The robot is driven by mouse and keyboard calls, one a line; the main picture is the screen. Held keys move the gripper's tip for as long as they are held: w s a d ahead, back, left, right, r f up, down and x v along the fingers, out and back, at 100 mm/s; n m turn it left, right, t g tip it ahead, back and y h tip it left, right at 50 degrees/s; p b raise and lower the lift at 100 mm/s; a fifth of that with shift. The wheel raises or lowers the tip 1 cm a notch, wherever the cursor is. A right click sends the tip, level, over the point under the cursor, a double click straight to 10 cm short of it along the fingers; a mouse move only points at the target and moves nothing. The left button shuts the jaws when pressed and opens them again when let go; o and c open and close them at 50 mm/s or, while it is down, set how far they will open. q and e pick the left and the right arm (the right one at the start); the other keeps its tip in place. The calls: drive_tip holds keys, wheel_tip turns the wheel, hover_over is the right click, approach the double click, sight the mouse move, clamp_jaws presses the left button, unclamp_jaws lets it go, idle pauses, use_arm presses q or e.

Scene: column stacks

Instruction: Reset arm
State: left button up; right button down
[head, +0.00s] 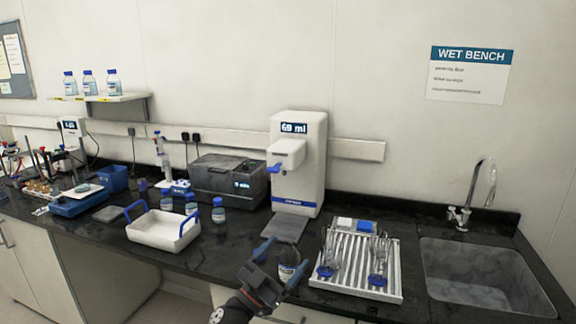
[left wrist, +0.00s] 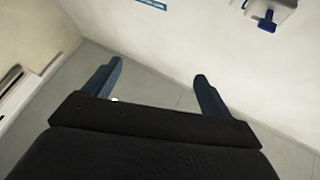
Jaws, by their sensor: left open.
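My left gripper (head: 281,257) is in the lower middle of the head view, in front of the bench. Its two blue fingers are spread apart. A small glass jar with a white label (head: 289,267) shows between and behind the fingers in that view. In the left wrist view the open fingers (left wrist: 159,71) have nothing between them. I see no contact with the jar. My right gripper is in neither view.
A white dispenser reading 69 ml (head: 314,160) stands behind the jar. A ribbed drying rack (head: 388,284) with glassware is to the right, then a sink (head: 480,275). A white carrier with blue handles (head: 160,232) and several blue-capped bottles (head: 218,214) stand to the left.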

use_arm(q)
drive_tip(key=s+a+f+n+g+y, duration=0.1)
drive_tip(key=s+a+f+n+y, duration=0.4)
drive_tip(key=a+f+y, duration=0.4)
drive_tip(key=s+a+f+n+y, duration=0.3)
drive_tip(key=a+f+n+y, duration=0.4)
drive_tip(key=f, duration=0.3)
drive_tip(key=s+a+f+m+g, duration=0.15)
drive_tip(key=s+f+g, duration=0.3)
drive_tip(key=s, duration=0.45)
drive_tip(key=s+a+f+g+y, duration=0.1)
drive_tip(key=s+a+f+g, duration=0.1)
drive_tip(key=s+f+g, duration=0.5)
drive_tip(key=s+a+f+g, duration=0.1)
drive_tip(key=s+f, duration=0.3)
drive_tip(key=s, duration=0.7)
drive_tip(key=s+d+f+g, duration=0.1)
drive_tip(key=d+f, duration=0.1)
drive_tip(key=f, duration=1.3)
drive_tip(key=s+d+f, duration=0.2)
drive_tip(key=f, duration=1.4)
drive_tip(key=shift+d+f+g, duration=0.3)
drive_tip(key=shift+d+g, duration=0.05)
